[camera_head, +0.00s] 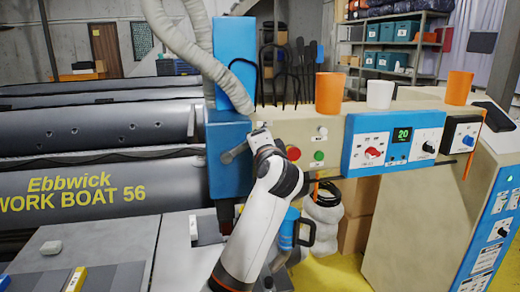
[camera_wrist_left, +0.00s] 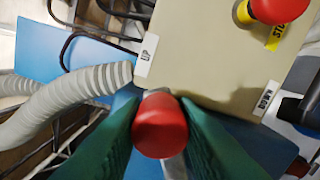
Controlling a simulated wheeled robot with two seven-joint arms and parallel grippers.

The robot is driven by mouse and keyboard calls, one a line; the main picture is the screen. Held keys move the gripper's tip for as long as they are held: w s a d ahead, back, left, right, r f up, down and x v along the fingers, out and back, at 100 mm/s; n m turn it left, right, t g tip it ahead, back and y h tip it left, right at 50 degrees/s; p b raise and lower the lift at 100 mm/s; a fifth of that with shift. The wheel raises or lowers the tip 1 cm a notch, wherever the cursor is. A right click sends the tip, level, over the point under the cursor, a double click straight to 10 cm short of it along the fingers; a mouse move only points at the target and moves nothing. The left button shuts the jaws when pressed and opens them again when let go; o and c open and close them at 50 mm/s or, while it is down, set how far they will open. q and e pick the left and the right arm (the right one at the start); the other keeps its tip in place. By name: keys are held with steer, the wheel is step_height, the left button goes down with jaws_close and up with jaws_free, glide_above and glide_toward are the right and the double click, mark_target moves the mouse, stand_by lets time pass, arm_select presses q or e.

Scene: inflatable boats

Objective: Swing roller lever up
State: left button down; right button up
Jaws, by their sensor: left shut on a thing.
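The roller lever's red knob (camera_wrist_left: 160,125) shows in the left wrist view, below the edge of a cream control box (camera_wrist_left: 210,50). My left gripper (camera_wrist_left: 160,108) is shut on this knob, with one green finger on each side. In the head view my left gripper (camera_head: 258,138) is at the blue machine column (camera_head: 228,180), at the left end of the cream console (camera_head: 280,125). The knob and the fingertips are hidden there behind my wrist. My right gripper is not in view.
A red stop button (camera_wrist_left: 278,8) sits on the cream box near the gripper. A grey hose (camera_head: 190,45) hangs above the column. Grey boat rolls (camera_head: 100,190) lie left. Orange and white cups (camera_head: 380,94) stand on the console.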

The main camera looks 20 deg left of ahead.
arm_select(q)
steer(key=shift+a+r+n, duration=0.1)
steer(key=shift+r+n, duration=0.15)
steer(key=shift+n, duration=0.15)
steer(key=shift+s, duration=0.1)
steer(key=c, duration=1.1)
jaws_free()
steer(key=shift+c, duration=0.2)
steer(key=shift+s+d+b, duration=0.2)
steer(key=shift+s+b, duration=0.1)
steer(key=shift+s, duration=0.05)
steer(key=b+v, duration=0.3)
steer(key=v, duration=0.8)
steer(key=shift+b, duration=0.35)
